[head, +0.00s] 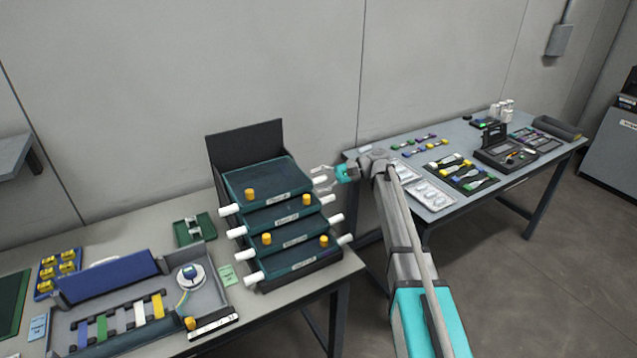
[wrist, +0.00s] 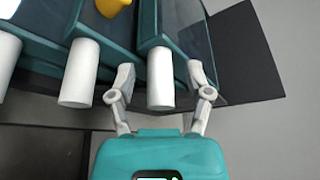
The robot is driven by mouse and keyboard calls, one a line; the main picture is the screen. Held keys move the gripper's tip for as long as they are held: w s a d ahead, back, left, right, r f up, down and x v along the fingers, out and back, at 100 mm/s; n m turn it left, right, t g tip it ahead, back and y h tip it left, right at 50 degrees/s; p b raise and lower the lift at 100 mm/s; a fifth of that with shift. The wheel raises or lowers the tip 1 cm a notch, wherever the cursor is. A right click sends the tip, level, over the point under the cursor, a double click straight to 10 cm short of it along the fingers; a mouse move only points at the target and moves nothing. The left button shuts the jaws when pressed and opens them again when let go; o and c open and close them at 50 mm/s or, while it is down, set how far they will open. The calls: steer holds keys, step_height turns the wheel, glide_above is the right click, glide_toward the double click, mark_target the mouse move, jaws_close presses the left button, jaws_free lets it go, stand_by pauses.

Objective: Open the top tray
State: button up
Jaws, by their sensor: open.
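The top tray (head: 265,176) is a dark teal tray at the top of a stepped stack on the left table. White cylindrical handles stick out at its left (head: 229,210) and right (head: 320,181) sides, and a yellow knob (head: 250,194) stands on it. My gripper (head: 322,177) is open at its right handle. In the wrist view my gripper (wrist: 161,76) has one finger on each side of that white handle (wrist: 160,88), with visible gaps. Whether a finger touches it is unclear. The tray appears level in the stack.
Lower trays (head: 290,240) with white handles and yellow knobs sit below. A dark back panel (head: 245,143) stands behind. A grey work tray (head: 205,292) lies left on the same table. A second table (head: 465,215) with small parts stands right, close to my arm.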

steer(key=shift+a, duration=0.15)
jaws_close()
stand_by(0.4)
steer(key=shift+s+a+r, duration=0.1)
